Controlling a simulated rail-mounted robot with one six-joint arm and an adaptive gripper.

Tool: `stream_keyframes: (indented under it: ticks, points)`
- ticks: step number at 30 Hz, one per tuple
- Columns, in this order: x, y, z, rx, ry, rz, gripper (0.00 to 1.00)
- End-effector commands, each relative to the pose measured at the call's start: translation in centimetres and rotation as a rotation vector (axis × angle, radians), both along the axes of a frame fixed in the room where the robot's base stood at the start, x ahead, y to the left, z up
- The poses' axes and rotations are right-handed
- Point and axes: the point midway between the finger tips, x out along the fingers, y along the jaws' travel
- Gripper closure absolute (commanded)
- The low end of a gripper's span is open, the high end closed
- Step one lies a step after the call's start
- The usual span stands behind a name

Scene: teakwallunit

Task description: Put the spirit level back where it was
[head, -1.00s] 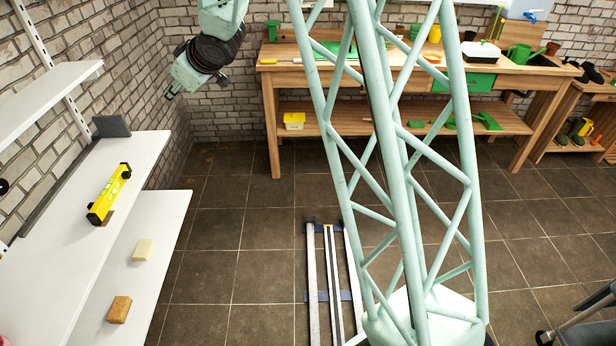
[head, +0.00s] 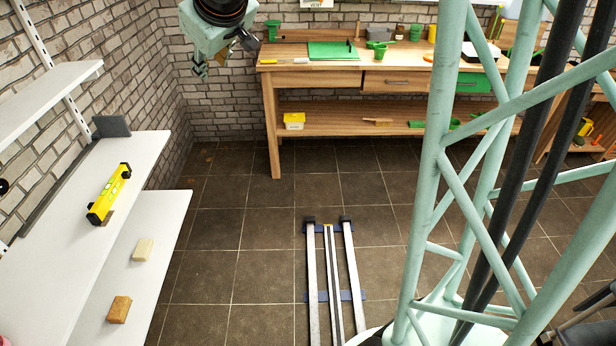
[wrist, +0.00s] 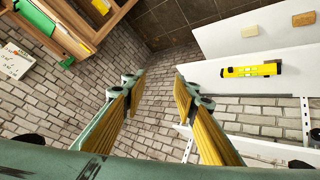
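The yellow spirit level (head: 110,193) with black ends lies on the upper white shelf board at the left, slanting across it. A small brown piece (head: 106,218) shows beside its near end; I cannot tell whether the two touch. The level also shows in the wrist view (wrist: 250,70), right of my fingers and apart from them. My gripper (wrist: 158,84) is open and empty, its yellow-padded fingers spread wide. In the head view my gripper (head: 224,58) hangs high near the back wall, well away from the level.
A cream block (head: 143,250) and a brown block (head: 119,310) lie on the lower white board. A dark grey plate (head: 111,127) stands at the shelf's far end. A wooden workbench (head: 370,77) with tools runs along the back wall. The floor between is open around the rail (head: 328,270).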

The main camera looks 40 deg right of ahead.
Motion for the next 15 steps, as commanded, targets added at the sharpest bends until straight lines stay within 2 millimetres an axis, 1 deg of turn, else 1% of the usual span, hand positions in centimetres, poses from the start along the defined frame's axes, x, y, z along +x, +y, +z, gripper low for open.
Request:
stream_keyframes:
  ticks: [1, 9, 15]
  points:
    - [-1.2, -0.1, 0.5, 0.001, 0.006, -0.013, 0.73]
    - [-7.5, -0.8, 2.3, 0.014, 0.053, -0.084, 0.73]
    - [-12.5, -1.1, 3.0, 0.030, 0.094, -0.133, 0.73]
